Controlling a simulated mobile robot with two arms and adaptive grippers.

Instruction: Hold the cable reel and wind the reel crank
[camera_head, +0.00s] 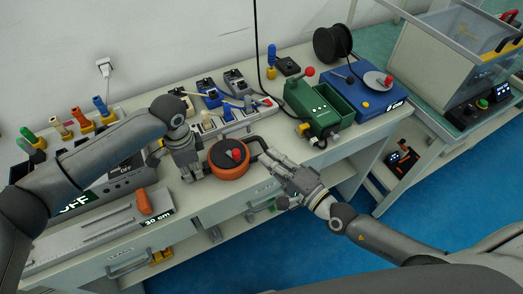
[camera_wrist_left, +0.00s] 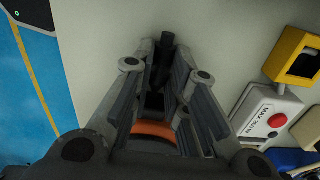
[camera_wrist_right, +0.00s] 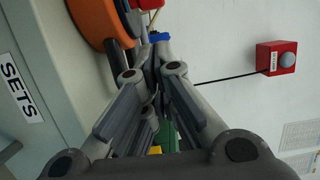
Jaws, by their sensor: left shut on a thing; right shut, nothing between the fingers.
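The cable reel (camera_head: 229,172), orange with a dark top and a red part (camera_head: 236,154) on it, sits near the table's front edge. My left gripper (camera_head: 196,170) is shut at its left side. In the left wrist view a dark bar (camera_wrist_left: 163,62) lies between the fingers, with the reel's orange (camera_wrist_left: 153,130) behind. My right gripper (camera_head: 264,162) is shut and empty just right of the reel. In the right wrist view the reel (camera_wrist_right: 92,20) and a dark bar (camera_wrist_right: 122,62) are left of the fingertips; contact is unclear.
A green box (camera_head: 318,106) and a blue unit (camera_head: 365,92) stand to the right. Several tools and a power strip (camera_head: 238,122) lie behind the reel. A caliper-like tool with an orange slider (camera_head: 157,201) is at left. A black spool (camera_head: 332,42) stands behind.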

